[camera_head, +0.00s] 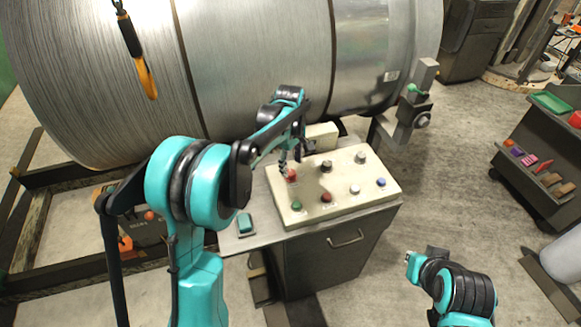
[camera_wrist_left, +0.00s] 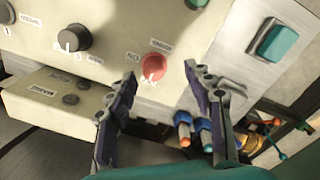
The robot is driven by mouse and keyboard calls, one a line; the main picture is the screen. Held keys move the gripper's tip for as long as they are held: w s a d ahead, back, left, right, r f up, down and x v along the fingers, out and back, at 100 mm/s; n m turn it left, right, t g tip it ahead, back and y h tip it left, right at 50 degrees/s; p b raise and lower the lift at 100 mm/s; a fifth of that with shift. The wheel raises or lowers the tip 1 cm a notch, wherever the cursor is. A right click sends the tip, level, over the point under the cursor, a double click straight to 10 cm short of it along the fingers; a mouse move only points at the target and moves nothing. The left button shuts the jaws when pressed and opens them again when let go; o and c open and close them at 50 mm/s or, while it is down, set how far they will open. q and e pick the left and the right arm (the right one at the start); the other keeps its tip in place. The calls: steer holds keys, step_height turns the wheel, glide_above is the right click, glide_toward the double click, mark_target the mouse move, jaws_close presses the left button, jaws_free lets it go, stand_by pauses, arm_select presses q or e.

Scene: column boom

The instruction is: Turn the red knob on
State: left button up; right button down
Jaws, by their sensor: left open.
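The red knob (camera_head: 291,176) is at the far left of the sloped beige control panel (camera_head: 343,203) in the head view. In the left wrist view the red knob (camera_wrist_left: 154,68) is round, with a pale mark and a small "ON" label beside it. My left gripper (camera_head: 287,161) is just above the knob. In the left wrist view my left gripper (camera_wrist_left: 161,76) is open, with its two fingertips on either side of the knob; contact is not clear. My right arm is at the lower right in the head view, and its jaws cannot be made out.
A black knob (camera_wrist_left: 75,38) sits close to the red knob. Green (camera_head: 296,206), dark red (camera_head: 327,198), white (camera_head: 355,189) and blue (camera_head: 381,182) controls share the panel. A large metal roll (camera_head: 260,60) stands behind. A shelf cart (camera_head: 545,150) is at the right.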

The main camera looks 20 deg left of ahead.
arm_select(q)
step_height(320, 180, up, 3)
steer(key=shift+p, duration=0.9)
step_height(320, 180, up, 12)
steer(key=shift+s+a, duration=0.15)
steer(key=shift+s, duration=0.05)
steer(key=shift+f, duration=0.15)
